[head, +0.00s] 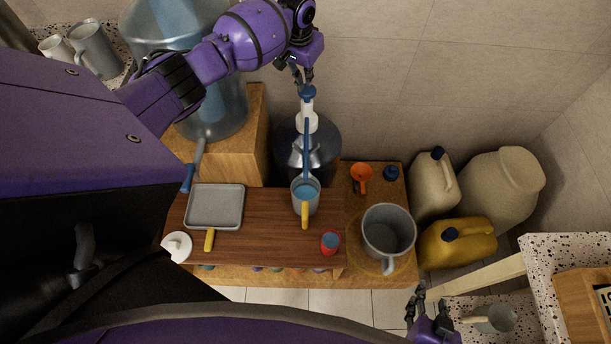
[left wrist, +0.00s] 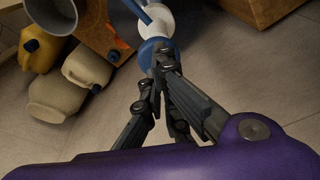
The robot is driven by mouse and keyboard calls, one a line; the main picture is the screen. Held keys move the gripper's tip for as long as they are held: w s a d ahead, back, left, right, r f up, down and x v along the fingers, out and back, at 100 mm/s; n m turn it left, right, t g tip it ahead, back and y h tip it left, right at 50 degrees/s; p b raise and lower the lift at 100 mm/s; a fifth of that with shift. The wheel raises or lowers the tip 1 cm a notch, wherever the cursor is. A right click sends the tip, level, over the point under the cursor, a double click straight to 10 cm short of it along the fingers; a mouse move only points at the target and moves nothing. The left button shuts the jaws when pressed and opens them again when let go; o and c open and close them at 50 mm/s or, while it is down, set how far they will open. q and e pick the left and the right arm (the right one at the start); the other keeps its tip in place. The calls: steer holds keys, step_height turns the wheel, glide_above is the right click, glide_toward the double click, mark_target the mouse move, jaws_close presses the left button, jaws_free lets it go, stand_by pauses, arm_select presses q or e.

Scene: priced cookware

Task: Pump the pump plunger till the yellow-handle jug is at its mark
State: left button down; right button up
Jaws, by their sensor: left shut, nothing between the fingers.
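The pump plunger (head: 307,91) has a blue top and white collar and stands upright on a large clear bottle (head: 322,155). Its blue spout reaches down over the yellow-handle jug (head: 298,188), a grey jug holding blue liquid on the wooden board. I cannot make out the mark or the exact level. My left gripper (head: 304,78) is shut and empty just above the plunger top. In the left wrist view its fingers (left wrist: 163,72) are close to the blue plunger top (left wrist: 154,47); contact is unclear. My right gripper (head: 427,303) is open and empty at lower right.
A grey pan (head: 215,204) and a red cup (head: 330,243) share the board. A big grey pot (head: 388,230), orange funnel (head: 361,175) and blue cap (head: 391,172) are to the right. A large water bottle (head: 222,105) stands left of the pump.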

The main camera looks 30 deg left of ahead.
mark_target(307, 90)
arm_select(q)
steer(key=shift+f+b, duration=0.6)
steer(key=shift+f, duration=1.7)
steer(key=shift+r+p, duration=0.35)
steer(key=shift+r, duration=0.55)
steer(key=shift+r+p, duration=0.6)
steer(key=shift+r, duration=0.9)
steer(key=shift+f, duration=0.1)
arm_select(e)
steer(key=shift+w+d+r, duration=0.1)
steer(key=shift+w+r, duration=0.4)
steer(key=shift+r, duration=0.2)
steer(key=shift+f, duration=0.1)
